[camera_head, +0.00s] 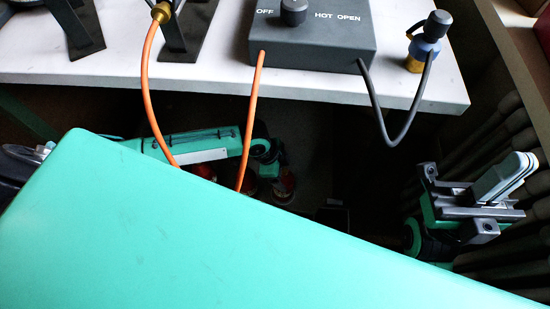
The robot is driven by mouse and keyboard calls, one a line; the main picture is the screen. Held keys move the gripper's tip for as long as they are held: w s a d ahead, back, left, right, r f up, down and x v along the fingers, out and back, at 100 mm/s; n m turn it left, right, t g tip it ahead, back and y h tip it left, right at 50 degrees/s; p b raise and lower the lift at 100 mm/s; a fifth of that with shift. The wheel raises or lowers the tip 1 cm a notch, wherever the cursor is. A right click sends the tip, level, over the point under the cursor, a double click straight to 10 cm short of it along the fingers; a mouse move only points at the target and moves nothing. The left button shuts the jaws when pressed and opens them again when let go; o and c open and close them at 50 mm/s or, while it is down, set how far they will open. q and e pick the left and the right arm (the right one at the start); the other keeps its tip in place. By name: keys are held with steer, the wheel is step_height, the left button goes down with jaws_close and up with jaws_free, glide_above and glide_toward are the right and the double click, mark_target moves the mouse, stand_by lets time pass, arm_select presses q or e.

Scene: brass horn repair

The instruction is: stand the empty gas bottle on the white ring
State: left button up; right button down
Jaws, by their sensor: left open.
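The gas bottle (424,53) with the hose stands upright on the bench at the right, blue with a yellow base and black top. Red bottles (283,187) stand low in the shadow under the bench, partly hidden by my green body; I cannot tell which bottle is empty. My left arm reaches under the bench and its gripper (270,169) is beside the red bottles, open, its fingers dark and hard to make out. My right gripper (508,177) is at the right, below the bench edge, its fingers together and empty. I see no white ring.
The white bench (225,72) spans the top. On it are a grey control box (318,40) and black stands (185,35). Orange hoses (148,95) and a dark hose (392,140) hang over its front edge. A dark ribbed rack (490,125) lines the right side.

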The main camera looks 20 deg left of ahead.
arm_select(q)
steer(key=w+p+v, duration=0.1)
steer(key=p+v, duration=0.1)
steer(key=v, duration=0.6)
steer(key=shift+s+r, duration=0.35)
steer(key=shift+s, duration=0.2)
arm_select(e)
steer(key=w+a+f+m+g+h, duration=0.3)
steer(key=w+f+g+h, duration=0.2)
steer(key=w+f+g, duration=0.1)
steer(key=shift+w+a+f+g, duration=0.4)
steer(key=shift+w+f, duration=0.15)
steer(key=shift+f, duration=0.55)
arm_select(q)
steer(key=shift+a, duration=0.1)
